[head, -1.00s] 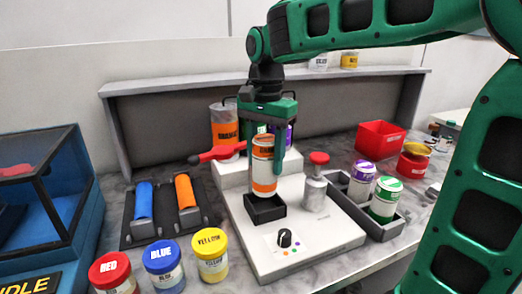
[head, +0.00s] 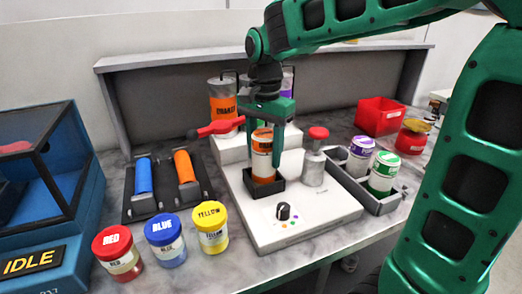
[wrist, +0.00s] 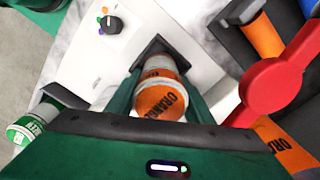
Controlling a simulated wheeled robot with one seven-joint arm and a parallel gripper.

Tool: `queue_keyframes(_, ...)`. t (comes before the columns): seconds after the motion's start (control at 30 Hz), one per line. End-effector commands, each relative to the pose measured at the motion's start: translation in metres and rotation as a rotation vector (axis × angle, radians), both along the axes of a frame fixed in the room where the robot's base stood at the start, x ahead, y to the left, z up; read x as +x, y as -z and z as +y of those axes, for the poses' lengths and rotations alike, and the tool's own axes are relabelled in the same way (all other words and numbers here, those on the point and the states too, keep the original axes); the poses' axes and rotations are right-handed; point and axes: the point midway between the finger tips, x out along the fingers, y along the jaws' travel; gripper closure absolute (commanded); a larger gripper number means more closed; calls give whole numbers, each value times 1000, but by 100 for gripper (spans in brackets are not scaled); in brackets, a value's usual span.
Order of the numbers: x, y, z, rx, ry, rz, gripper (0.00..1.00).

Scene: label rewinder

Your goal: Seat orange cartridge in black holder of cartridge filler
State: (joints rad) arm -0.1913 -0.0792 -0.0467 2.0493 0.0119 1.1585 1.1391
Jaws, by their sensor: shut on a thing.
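The orange cartridge (head: 263,155), white with orange bands, stands upright in the black holder (head: 279,185) on the white cartridge filler (head: 310,222). Its lower end is hidden behind the holder's walls. My gripper (head: 268,150) is shut on the cartridge from above, with green fingers on both sides of it. In the wrist view the cartridge (wrist: 160,92) shows between the fingers, with the dark holder (wrist: 153,46) around its far end. Whether it touches the holder's floor cannot be seen.
A red lever (head: 216,128) lies left of my gripper. A red-topped post (head: 315,158) stands close on the right. A tray with purple (head: 360,155) and green (head: 383,172) cartridges is further right. Red, blue and yellow jars (head: 211,227) stand front left.

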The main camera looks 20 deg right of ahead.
Motion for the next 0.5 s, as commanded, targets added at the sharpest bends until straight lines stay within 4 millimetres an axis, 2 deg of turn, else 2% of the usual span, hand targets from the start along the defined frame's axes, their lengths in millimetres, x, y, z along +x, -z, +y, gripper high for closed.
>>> queue_keyframes(0.5, 0, 3, 1, -1, -2, 1, 82)
